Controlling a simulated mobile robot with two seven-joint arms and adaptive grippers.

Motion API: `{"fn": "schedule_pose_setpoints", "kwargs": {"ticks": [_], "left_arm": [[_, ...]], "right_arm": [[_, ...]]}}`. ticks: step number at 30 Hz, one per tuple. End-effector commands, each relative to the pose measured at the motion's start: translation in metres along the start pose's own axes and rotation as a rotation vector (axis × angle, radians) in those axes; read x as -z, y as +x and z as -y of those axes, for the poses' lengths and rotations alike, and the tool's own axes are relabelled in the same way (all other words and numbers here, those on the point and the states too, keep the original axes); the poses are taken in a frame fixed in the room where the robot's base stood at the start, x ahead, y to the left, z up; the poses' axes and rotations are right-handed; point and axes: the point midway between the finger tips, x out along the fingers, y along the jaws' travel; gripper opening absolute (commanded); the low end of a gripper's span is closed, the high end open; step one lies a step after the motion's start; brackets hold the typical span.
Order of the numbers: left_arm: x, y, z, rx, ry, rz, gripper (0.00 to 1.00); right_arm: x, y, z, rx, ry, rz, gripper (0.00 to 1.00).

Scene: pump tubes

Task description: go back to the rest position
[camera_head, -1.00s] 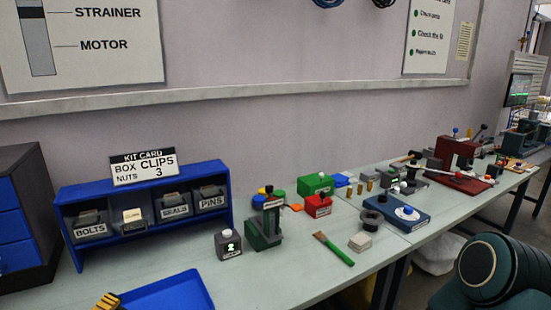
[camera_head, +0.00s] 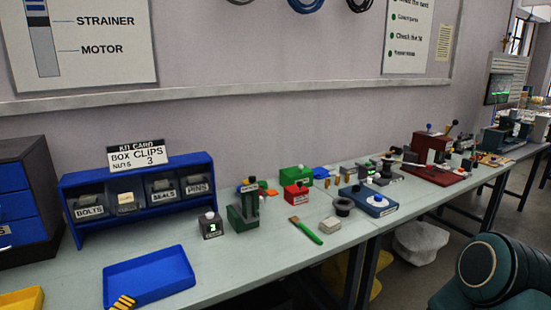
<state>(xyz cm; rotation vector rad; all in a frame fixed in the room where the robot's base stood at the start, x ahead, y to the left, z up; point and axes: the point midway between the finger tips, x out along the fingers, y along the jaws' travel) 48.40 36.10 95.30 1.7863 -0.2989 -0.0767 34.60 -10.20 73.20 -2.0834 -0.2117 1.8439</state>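A small yellow-and-black striped tip (camera_head: 123,302) shows at the bottom edge, over the front of the blue tray; it appears to be part of my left gripper. The rest of that gripper is cut off, so its opening and anything in it are hidden. A dark teal link of my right arm (camera_head: 485,270) fills the lower right corner. My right gripper is out of view.
The blue tray (camera_head: 165,262) looks empty. A yellow tray (camera_head: 20,300) is at the lower left. Behind stand a blue bin rack (camera_head: 65,185) and drawers (camera_head: 20,200). A green-handled brush (camera_head: 305,230) and several pump parts lie to the right. The front middle is clear.

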Motion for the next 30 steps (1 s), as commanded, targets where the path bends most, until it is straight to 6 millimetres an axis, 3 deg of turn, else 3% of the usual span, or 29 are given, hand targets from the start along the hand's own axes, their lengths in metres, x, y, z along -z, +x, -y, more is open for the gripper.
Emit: {"fn": "schedule_pose_setpoints", "kwargs": {"ticks": [8,14,17,21,25,30], "left_arm": [[-0.072,0.03,0.05,0.252,0.088,0.107,0.39],[-0.162,0.029,0.096,0.518,0.214,0.333,0.39],[-0.21,0.013,0.114,0.646,0.289,0.492,0.39],[-0.269,-0.023,0.131,0.796,0.395,0.738,0.39],[-0.306,-0.059,0.137,0.891,0.47,0.938,0.39],[-0.327,-0.088,0.137,0.952,0.519,1.089,0.39]], "right_arm": [[0.0,0.0,0.001,0.001,-0.001,0.0,0.47],[0.0,0.0,0.0,0.001,-0.001,-0.001,0.47],[0.0,0.0,0.0,0.001,-0.001,-0.001,0.47],[0.0,0.0,0.0,0.0,-0.001,0.0,0.47],[0.0,0.0,0.0,0.0,-0.001,0.0,0.47],[0.0,0.0,0.0,0.0,-0.001,0.0,0.47]]}}
